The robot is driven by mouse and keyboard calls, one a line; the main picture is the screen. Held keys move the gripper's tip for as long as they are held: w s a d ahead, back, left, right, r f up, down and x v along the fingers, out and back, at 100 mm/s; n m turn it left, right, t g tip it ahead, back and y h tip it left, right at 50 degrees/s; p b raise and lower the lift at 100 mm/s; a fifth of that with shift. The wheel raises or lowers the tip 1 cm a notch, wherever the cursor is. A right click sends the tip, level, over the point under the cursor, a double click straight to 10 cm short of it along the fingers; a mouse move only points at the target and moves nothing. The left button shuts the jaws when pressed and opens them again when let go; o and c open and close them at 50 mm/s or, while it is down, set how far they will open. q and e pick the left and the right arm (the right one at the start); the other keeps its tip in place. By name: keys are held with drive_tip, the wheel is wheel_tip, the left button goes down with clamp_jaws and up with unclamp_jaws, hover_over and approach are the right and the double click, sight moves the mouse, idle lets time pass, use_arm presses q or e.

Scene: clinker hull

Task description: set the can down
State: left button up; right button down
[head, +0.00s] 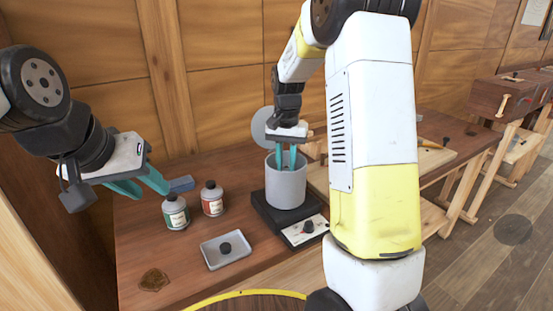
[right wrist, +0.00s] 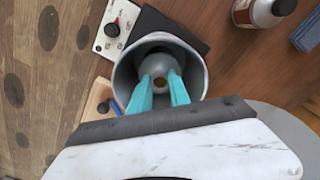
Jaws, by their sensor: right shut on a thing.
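A grey pot (head: 286,184) stands on a black heater (head: 262,208). My right gripper (head: 288,160) reaches down into the pot from above. In the right wrist view, its teal fingers (right wrist: 160,92) are shut on a grey, round-shouldered can (right wrist: 158,64) with a brownish round top, inside the pot (right wrist: 122,75). The can is hidden by the pot wall in the head view. Whether it touches the pot's bottom cannot be told. My left gripper (head: 148,186) is at the left above the bench, its fingers apart and empty.
A green-labelled bottle (head: 175,212) and a red-labelled bottle (head: 212,199) stand left of the heater. A blue block (head: 181,184) lies behind them. A grey tray (head: 225,256) with a dark knob-like piece is in front. A grey disc (head: 263,127) stands behind the pot.

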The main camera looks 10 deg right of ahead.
drive_tip(key=shift+f, duration=0.1)
drive_tip(key=c, duration=1.2)
unclamp_jaws()
drive_tip(key=shift+c, duration=0.2)
wheel_tip(320, 180, up, 12)
drive_tip(key=s+a+r+n+t+y, duration=0.1)
drive_tip(key=s+n+t, duration=0.4)
drive_tip(key=s, duration=1.9)
drive_tip(key=shift+s+a+n+t+y, duration=0.15)
drive_tip(key=shift+a+n+t+y, duration=0.25)
drive_tip(key=shift+a+t+y, duration=0.2)
drive_tip(key=shift+r, duration=0.1)
